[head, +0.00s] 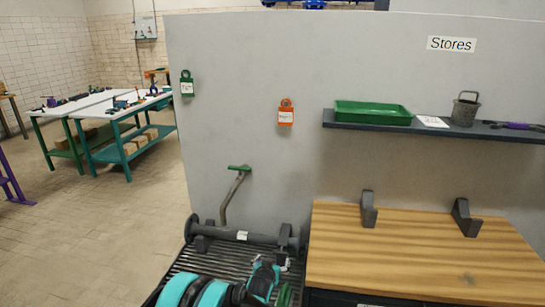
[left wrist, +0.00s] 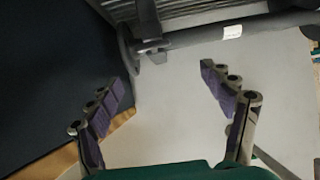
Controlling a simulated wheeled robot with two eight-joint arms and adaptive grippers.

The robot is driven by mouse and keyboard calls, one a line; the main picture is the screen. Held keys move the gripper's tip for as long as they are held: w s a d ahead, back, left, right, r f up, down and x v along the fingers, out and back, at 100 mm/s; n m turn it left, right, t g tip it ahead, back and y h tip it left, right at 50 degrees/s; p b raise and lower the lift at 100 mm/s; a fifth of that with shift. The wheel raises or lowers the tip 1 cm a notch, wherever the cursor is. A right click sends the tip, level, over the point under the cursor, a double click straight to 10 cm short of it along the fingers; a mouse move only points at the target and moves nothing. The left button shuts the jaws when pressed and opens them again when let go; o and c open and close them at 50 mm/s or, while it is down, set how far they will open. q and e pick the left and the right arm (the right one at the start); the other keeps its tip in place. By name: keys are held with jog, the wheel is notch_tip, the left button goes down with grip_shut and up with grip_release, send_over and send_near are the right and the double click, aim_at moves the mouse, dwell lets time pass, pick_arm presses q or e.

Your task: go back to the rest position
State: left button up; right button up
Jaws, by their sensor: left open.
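My left gripper (head: 274,267) is low in the head view, in front of the flanged grey pipe at the foot of the grey panel. In the left wrist view its two purple-padded fingers (left wrist: 168,82) are spread wide with nothing between them. The flanged pipe (head: 262,238) lies level and carries a white label; it also shows in the left wrist view (left wrist: 190,38), beyond the fingertips. I cannot tell the exact gap between gripper and pipe. My right gripper is in neither view.
A wood-topped bench (head: 420,255) with two grey brackets stands close on the right. A bent lever with a green handle (head: 238,168) rises behind the pipe. A slatted grating (head: 232,258) lies below. A shelf (head: 450,131) holds a green tray (head: 372,113). Open floor (head: 85,235) is at left.

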pick_arm(q)
jog(key=s+a+r+n+g+y, duration=0.1)
jog(key=s+a+r+g, duration=0.1)
jog(key=s+a+r, duration=1.1)
jog(key=s+a+r+g, duration=0.1)
jog(key=s+a, duration=0.1)
jog(key=s, duration=1.1)
jog(key=s+a+n+g+y, duration=0.1)
jog(key=s+a, duration=0.2)
jog(key=s, duration=1)
jog(key=shift+r+g, duration=0.35)
jog(key=shift+g, duration=0.05)
